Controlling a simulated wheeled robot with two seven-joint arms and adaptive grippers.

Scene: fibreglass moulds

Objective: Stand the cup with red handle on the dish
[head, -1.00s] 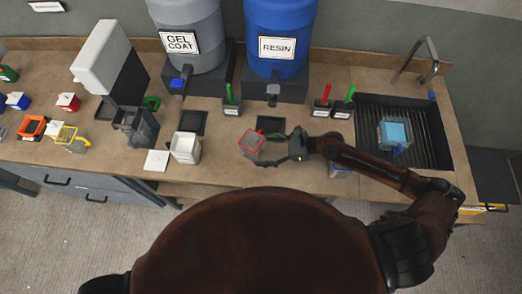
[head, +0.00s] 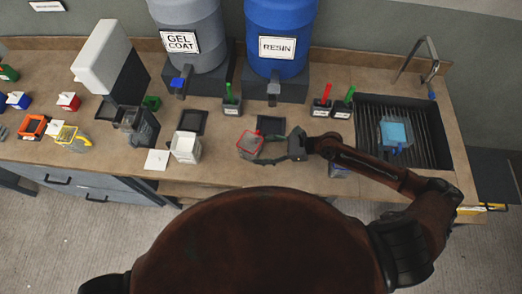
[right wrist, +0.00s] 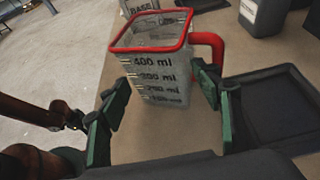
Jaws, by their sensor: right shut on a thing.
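The cup with red handle (head: 250,144) is a clear measuring cup with a red rim. My right gripper (head: 274,148) holds it over the counter's front part, right of the white container. In the right wrist view the cup (right wrist: 158,75) shows its millilitre marks, and its red handle (right wrist: 210,42) meets one green finger; the gripper (right wrist: 163,118) is around the cup's near side. I cannot tell if the cup's base touches the counter. A dark square dish (head: 270,124) lies just behind the gripper, below the resin drum; it also shows at right in the right wrist view (right wrist: 285,108). My left gripper is out of view.
A white container (head: 186,148) and a white square plate (head: 156,160) stand left of the cup. Another dark square dish (head: 192,122) lies below the gel coat drum (head: 188,35). The resin drum (head: 280,40) is behind. A sink (head: 430,125) is at right.

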